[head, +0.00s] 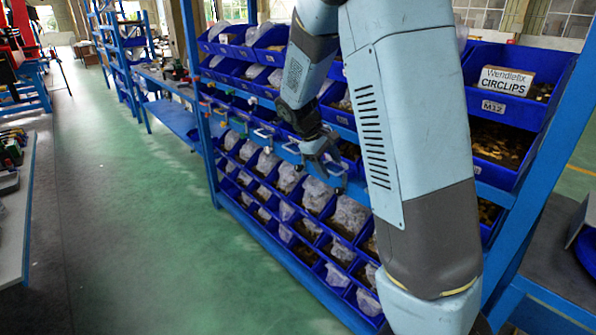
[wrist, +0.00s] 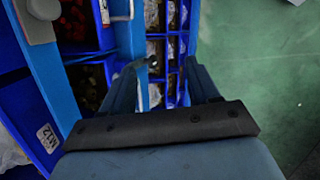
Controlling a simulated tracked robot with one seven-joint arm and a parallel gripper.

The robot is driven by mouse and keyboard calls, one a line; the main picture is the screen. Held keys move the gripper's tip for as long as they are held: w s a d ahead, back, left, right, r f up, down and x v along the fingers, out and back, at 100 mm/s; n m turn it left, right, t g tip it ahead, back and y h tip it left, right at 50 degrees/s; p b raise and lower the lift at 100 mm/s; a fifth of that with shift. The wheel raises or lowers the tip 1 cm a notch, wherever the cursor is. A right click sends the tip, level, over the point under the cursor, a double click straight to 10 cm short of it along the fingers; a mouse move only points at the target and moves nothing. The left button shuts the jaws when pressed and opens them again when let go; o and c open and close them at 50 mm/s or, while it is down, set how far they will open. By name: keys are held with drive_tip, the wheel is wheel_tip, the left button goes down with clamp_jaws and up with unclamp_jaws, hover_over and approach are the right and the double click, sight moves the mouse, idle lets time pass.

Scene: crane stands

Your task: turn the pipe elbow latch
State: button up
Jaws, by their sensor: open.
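My gripper (head: 326,163) is in front of the blue bin rack, at the height of a beam between bin rows. In the wrist view my gripper (wrist: 163,72) has its two dark fingers apart. A small dark piece with a light spot (wrist: 152,62) shows between the fingertips; I cannot tell whether it is the pipe elbow latch or whether a finger touches it. A thin pale bent rod (wrist: 122,17) stands out from the blue beam, ahead of the left finger. In the head view my arm and gripper hide part of the beam, and I cannot make out the latch for certain.
The blue rack (head: 215,165) holds several rows of blue bins with bagged parts. A bin labelled M12 (head: 497,112) and a CIRCLIPS box (head: 506,82) are at right. A grey rounded plate (wrist: 42,12) is at upper left. The green floor (head: 130,230) is clear.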

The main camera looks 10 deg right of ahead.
drive_tip(key=w+a+f+n+t+h, duration=0.1)
drive_tip(key=w+a+f+n+h, duration=0.15)
drive_tip(key=w+f, duration=0.3)
drive_tip(key=w+a+f+n+t+h, duration=0.1)
drive_tip(key=w+a+f+n+h, duration=0.1)
drive_tip(key=w+f+n+h, duration=0.3)
drive_tip(key=n+t+h, duration=0.3)
drive_tip(key=n+t, duration=0.3)
approach(297, 170)
drive_tip(key=x, duration=1)
drive_tip(key=shift+w+d, duration=0.15)
drive_tip(key=shift+w, duration=0.05)
drive_tip(key=shift+c, duration=0.2)
drive_tip(key=c, duration=0.9)
